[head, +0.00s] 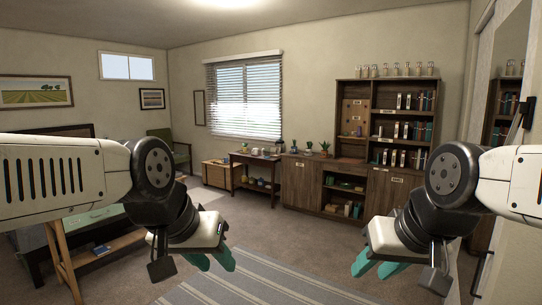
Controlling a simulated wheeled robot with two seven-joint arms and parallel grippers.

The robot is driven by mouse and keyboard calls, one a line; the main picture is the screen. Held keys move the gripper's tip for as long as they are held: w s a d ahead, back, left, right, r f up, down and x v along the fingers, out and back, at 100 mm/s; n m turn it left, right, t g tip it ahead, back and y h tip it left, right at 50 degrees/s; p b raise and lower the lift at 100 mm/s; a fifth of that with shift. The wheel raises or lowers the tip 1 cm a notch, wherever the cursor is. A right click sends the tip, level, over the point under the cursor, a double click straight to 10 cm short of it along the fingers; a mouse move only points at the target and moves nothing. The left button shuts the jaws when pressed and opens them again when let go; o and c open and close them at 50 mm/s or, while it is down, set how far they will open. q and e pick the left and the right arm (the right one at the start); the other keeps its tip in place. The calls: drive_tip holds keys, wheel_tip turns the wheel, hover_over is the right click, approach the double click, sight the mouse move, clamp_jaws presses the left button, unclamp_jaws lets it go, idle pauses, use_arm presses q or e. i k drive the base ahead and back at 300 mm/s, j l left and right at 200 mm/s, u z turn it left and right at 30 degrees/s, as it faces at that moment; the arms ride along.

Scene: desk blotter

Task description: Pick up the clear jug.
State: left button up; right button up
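I cannot pick out a clear jug with certainty. Several small clear glass vessels (396,69) stand in a row on top of the bookcase, too small to tell their type. Small items also stand on the side table by the window, too small to identify. My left gripper (211,261) is in the lower left foreground, with its two teal fingertips apart and nothing between them. My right gripper (375,266) is in the lower right foreground, also with its teal fingertips apart and empty. Both are far from the furniture.
A wooden bookcase (357,84) with cabinets stands at the back right. A side table (258,159) and a wooden chest (216,175) stand under the window. A wooden bench (112,246) is at the left. A striped rug (265,281) lies on open floor ahead.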

sight(266, 149)
drive_tip(key=i+j+u, duration=0.1)
drive_tip(key=i+u, duration=0.4)
drive_tip(key=i, duration=2.8)
drive_tip(key=i+z, duration=0.1)
drive_tip(key=i, duration=1.05)
drive_tip(key=i+j, duration=0.15)
drive_tip(key=i, duration=0.95)
drive_tip(key=i+j+z, duration=0.1)
drive_tip(key=i, duration=1.05)
drive_tip(key=i+j+z, duration=0.15)
drive_tip(key=i+z, duration=0.25)
drive_tip(key=i+j+z, duration=0.25)
drive_tip(key=i+z, duration=0.2)
drive_tip(key=i+j+z, duration=0.7)
drive_tip(key=j, duration=0.25)
drive_tip(key=i+j+z, duration=0.1)
drive_tip(key=j, duration=0.2)
drive_tip(key=i+j+z, duration=0.15)
drive_tip(key=j, duration=0.2)
